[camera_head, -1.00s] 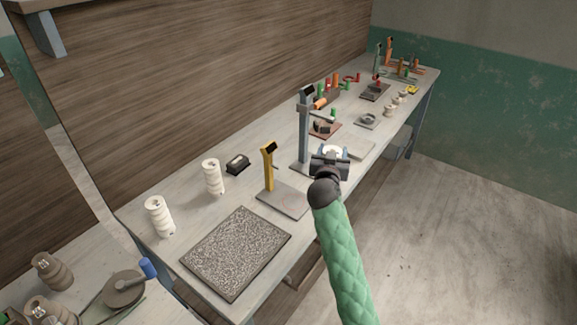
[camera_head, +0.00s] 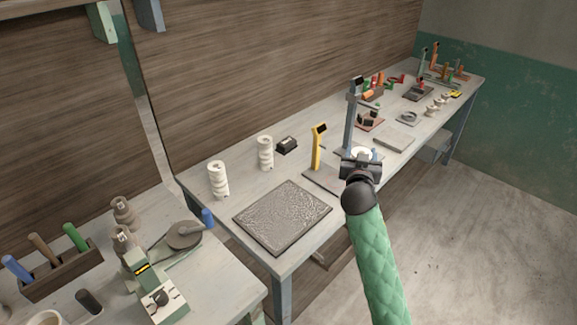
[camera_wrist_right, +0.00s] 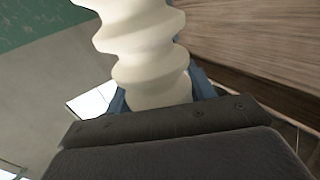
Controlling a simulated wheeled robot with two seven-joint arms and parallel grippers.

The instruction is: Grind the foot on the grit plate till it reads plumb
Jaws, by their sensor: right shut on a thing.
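The grit plate (camera_head: 283,216) is a dark-framed, speckled grey square lying flat near the front of the long bench. My right gripper (camera_head: 361,157) is over the bench to the right of the plate, near the yellow gauge. It is shut on a cream, ribbed clay piece (camera_wrist_right: 145,55), which fills the middle of the right wrist view. In the head view only the pale top of this piece shows, and its foot is hidden. A yellow upright gauge (camera_head: 318,147) with a dark head stands on a flat grey base behind the plate. My left gripper is out of view.
Two white ribbed pieces (camera_head: 218,180) (camera_head: 265,153) stand behind the plate, with a small black box (camera_head: 286,145) nearby. A tall grey stand (camera_head: 352,115) is close behind my right gripper. A second bench at left holds a green machine (camera_head: 152,280) and a tool rack (camera_head: 60,265).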

